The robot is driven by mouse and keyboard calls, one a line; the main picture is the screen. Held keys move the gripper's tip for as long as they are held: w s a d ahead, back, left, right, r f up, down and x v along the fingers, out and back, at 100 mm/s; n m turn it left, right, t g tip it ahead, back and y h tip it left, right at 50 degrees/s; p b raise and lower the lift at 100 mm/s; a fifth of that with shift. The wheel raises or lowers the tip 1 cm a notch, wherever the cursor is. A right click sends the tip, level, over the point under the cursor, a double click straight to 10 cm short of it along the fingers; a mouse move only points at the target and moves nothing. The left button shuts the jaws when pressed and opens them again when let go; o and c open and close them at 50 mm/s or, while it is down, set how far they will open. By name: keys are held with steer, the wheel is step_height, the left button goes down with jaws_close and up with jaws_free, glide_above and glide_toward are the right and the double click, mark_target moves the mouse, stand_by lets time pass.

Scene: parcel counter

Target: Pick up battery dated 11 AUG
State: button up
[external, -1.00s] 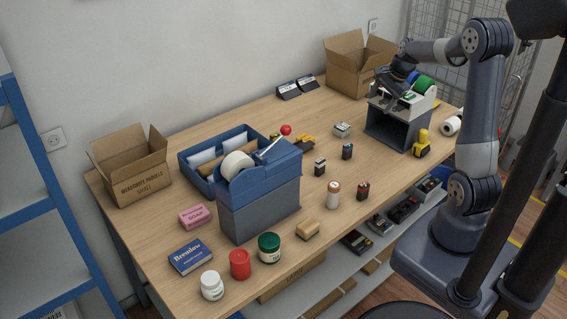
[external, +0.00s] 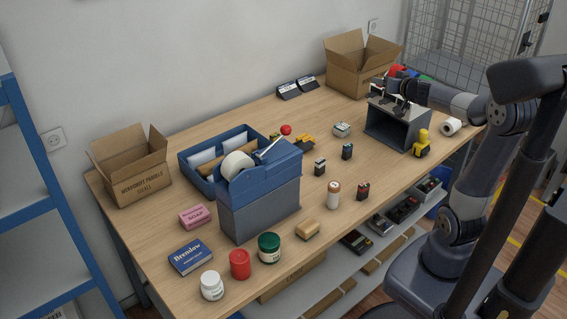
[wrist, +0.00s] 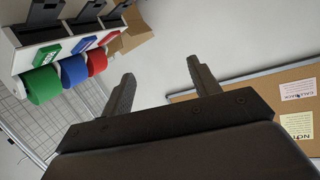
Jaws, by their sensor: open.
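Small dark battery-like blocks stand on the wooden table: one (external: 320,167) near the middle, one (external: 347,151) behind it to the right, and one (external: 363,190) nearer the front edge. Their dates are too small to read, so I cannot tell which is 11 AUG. My gripper (external: 398,106) is at the grey open-fronted stand near the table's right end, away from these blocks. In the wrist view my gripper (wrist: 162,82) has its two fingers apart with nothing between them. No battery shows in the wrist view.
A blue-grey machine (external: 260,200) stands mid-table. Green (wrist: 42,86), blue and red rolls hang upper left in the wrist view; a cork board (wrist: 245,98) is right.

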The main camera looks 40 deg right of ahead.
mark_target(350, 147)
steer(key=s+a+f+n+y+b, duration=0.3)
steer(key=a+f+n+y, duration=0.25)
steer(key=a, duration=0.25)
steer(key=shift+g+h, duration=0.3)
steer(key=shift+h, duration=0.05)
step_height(350, 147, down, 17)
steer(key=shift+d+f, duration=0.15)
steer(key=shift+f, duration=0.05)
steer(key=shift+n, duration=0.25)
steer(key=x, duration=0.5)
steer(key=shift+p+x, duration=0.5)
steer(key=shift+x, duration=2.4)
steer(key=shift+r, duration=0.1)
steer(key=c, duration=1.1)
